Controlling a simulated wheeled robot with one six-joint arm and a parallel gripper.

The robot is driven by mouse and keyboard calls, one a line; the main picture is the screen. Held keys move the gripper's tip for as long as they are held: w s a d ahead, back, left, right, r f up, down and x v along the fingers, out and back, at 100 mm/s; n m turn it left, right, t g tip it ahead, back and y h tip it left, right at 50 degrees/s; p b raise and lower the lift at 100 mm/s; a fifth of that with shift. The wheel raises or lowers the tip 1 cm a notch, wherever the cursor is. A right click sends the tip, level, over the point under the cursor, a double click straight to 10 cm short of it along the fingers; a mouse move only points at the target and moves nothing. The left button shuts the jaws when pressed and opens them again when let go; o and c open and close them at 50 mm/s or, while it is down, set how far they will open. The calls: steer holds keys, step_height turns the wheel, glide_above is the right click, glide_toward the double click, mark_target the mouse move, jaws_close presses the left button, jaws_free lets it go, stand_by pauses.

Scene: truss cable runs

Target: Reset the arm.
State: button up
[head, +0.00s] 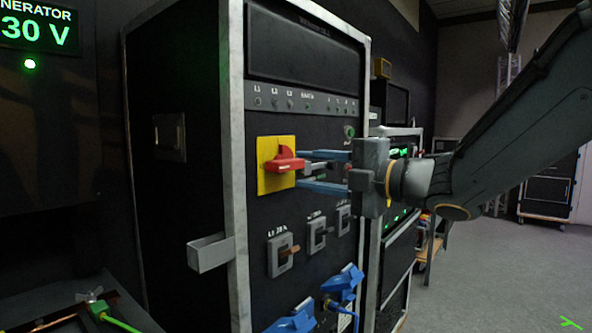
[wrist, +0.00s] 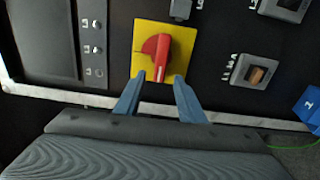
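My gripper (head: 322,172) is at the front of a black rack cabinet (head: 290,210). Its two blue fingers are apart with empty space between them. A red rotary switch handle (head: 285,160) on a yellow plate (head: 264,182) is just ahead of the fingertips. In the wrist view the red handle (wrist: 156,52) on its yellow plate (wrist: 178,66) lies beyond the gap between the fingertips (wrist: 160,80). I cannot tell whether a fingertip touches the plate. My arm comes in from the right.
Breakers (head: 281,255) sit below the switch, with blue connectors (head: 343,283) lower down. A metal bracket (head: 209,253) juts from the rack's left edge. A generator display (head: 38,28) with a lit green lamp is at left. Open grey floor (head: 490,270) lies at right.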

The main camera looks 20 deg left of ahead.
steer(key=shift+v, duration=1.15)
steer(key=w+d+f+m+t+h+p, duration=0.2)
steer(key=w+d+f+m+t+h, duration=0.15)
steer(key=d+m, duration=0.25)
steer(key=w+d+f+m+t+h+p, duration=0.2)
steer(key=w+d+f+m+h, duration=0.15)
steer(key=d+m, duration=0.2)
steer(key=s+d+f+m+g+h+p, duration=0.3)
steer(key=d+f+m+h, duration=0.6)
steer(key=d, duration=0.4)
steer(key=s+d+f+m+g+p, duration=0.2)
steer(key=s+d+f+m+g, duration=0.1)
steer(key=s, duration=0.9)
steer(key=s+d+f+m+g+p, duration=0.2)
steer(key=s+f+m+g, duration=0.4)
steer(key=s, duration=0.6)
steer(key=shift+d+f+m+h, duration=0.4)
steer(key=shift+d+m, duration=0.35)
steer(key=shift+m, duration=0.4)
